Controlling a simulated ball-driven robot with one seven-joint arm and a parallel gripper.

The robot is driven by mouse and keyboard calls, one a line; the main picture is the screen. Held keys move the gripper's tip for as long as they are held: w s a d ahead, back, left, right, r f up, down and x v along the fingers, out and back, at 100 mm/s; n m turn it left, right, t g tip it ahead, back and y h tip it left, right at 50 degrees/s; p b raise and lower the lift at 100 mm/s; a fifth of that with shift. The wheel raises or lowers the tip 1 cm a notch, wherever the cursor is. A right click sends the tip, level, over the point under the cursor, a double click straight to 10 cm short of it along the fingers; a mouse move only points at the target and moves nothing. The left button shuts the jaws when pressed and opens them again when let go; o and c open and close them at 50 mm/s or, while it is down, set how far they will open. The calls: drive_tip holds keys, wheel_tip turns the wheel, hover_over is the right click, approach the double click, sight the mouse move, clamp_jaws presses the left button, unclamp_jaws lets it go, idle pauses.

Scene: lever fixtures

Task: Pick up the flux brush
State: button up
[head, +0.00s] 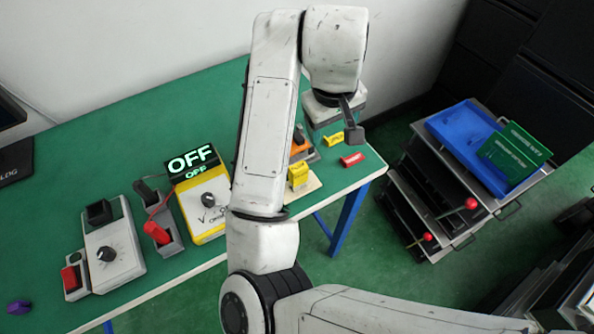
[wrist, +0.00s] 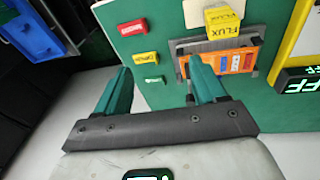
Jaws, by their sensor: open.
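A yellow block (wrist: 224,20) with "FLUX" on its label stands at the top of the wrist view; the second line of lettering is too small to read. In the head view a yellow block (head: 298,175) stands near the table's right end, beside my arm. I cannot tell for certain that it is the flux brush. My gripper (wrist: 160,66) is open, with two green fingers apart and nothing between them. It hangs over the table's right end in the head view (head: 351,122), where the fingers are partly hidden. The yellow block is apart from the fingers.
An orange device (wrist: 220,63) lies beside the yellow block. Small red (wrist: 131,27), yellow (wrist: 145,57) and green (wrist: 154,79) pieces lie near the fingers. An "OFF" display (head: 193,161) and lever boxes stand left. A blue tray (head: 463,145) tops a cabinet right.

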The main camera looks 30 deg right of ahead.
drive_tip(key=n+g+y, duration=0.1)
drive_tip(key=y, duration=0.1)
hover_over(298, 171)
drive_tip(key=d, duration=0.1)
drive_tip(key=shift+w+r, duration=0.3)
drive_tip(key=shift+r, duration=0.05)
drive_tip(key=shift+a+f, duration=0.1)
drive_tip(key=shift+a, duration=0.1)
wheel_tip(298, 171, down, 5)
drive_tip(key=shift+a+f, duration=0.1)
drive_tip(key=shift+w+f, duration=0.1)
drive_tip(key=shift+f, duration=2.6)
drive_tip(key=c, duration=1.1)
drive_tip(key=shift+o, duration=0.2)
drive_tip(key=shift+r, duration=0.15)
